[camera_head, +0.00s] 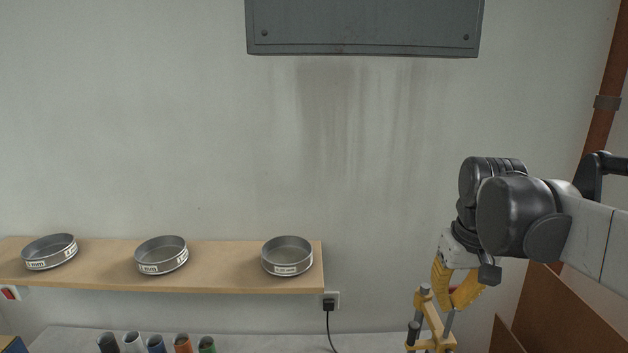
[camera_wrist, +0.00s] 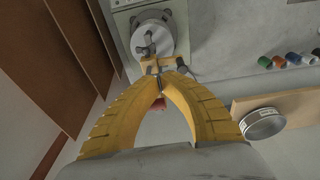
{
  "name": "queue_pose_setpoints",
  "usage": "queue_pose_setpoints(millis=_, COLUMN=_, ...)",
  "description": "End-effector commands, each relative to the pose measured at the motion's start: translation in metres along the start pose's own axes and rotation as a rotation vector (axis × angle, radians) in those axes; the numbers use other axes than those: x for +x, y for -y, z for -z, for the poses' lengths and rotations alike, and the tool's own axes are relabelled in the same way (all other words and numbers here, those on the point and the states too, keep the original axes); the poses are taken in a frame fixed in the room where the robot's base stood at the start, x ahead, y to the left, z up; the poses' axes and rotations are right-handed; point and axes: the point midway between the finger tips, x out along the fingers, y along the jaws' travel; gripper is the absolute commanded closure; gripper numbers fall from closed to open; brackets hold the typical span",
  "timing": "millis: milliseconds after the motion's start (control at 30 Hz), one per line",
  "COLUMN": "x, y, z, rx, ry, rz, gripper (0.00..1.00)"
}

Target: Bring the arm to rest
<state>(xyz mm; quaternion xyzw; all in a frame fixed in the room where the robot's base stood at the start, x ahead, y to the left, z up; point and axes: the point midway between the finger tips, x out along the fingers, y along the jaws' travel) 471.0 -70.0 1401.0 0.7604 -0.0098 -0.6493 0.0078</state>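My gripper (camera_head: 449,299) hangs from the arm at the right of the head view, its yellow fingers pointing down. In the wrist view the two curved fingers (camera_wrist: 163,88) come together at their tips, and the gripper looks shut. A yellow bar-like piece with grey rods (camera_head: 438,325) lies just below the fingertips. It also shows beyond the tips in the wrist view (camera_wrist: 163,66). I cannot tell whether the tips touch it. A small red part shows in the gap between the fingers.
A wooden shelf (camera_head: 221,281) carries three round sieves (camera_head: 161,255). Several coloured cylinders (camera_head: 183,343) stand on the bench below. A grey cabinet (camera_head: 364,27) hangs on the wall. A pale machine with a round plate (camera_wrist: 153,34) is beyond my fingers. Brown panels (camera_head: 562,308) stand at the right.

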Motion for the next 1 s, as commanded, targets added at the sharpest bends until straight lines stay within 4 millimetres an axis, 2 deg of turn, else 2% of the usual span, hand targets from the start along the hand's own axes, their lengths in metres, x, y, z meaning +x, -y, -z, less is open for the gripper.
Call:
queue_pose_setpoints(millis=33, x=0.038, y=0.009, z=-0.018, rx=-0.003, ry=-0.034, rz=-0.003, gripper=1.0)
queue_pose_setpoints(millis=167, x=0.093, y=0.028, z=-0.053, rx=-0.003, ry=-0.134, rz=-0.007, gripper=1.0)
queue_pose_setpoints(millis=400, x=0.202, y=0.058, z=-0.115, rx=-0.001, ry=-0.319, rz=0.003, gripper=1.0)
queue_pose_setpoints(millis=500, x=0.239, y=0.067, z=-0.135, rx=0.001, ry=-0.382, rz=0.011, gripper=1.0)
queue_pose_setpoints(millis=600, x=0.265, y=0.073, z=-0.147, rx=0.002, ry=-0.427, rz=0.018, gripper=1.0)
queue_pose_setpoints(millis=700, x=0.277, y=0.076, z=-0.154, rx=0.004, ry=-0.454, rz=0.023, gripper=1.0)
queue_pose_setpoints(millis=1000, x=0.278, y=0.077, z=-0.156, rx=0.005, ry=-0.465, rz=0.025, gripper=1.0)
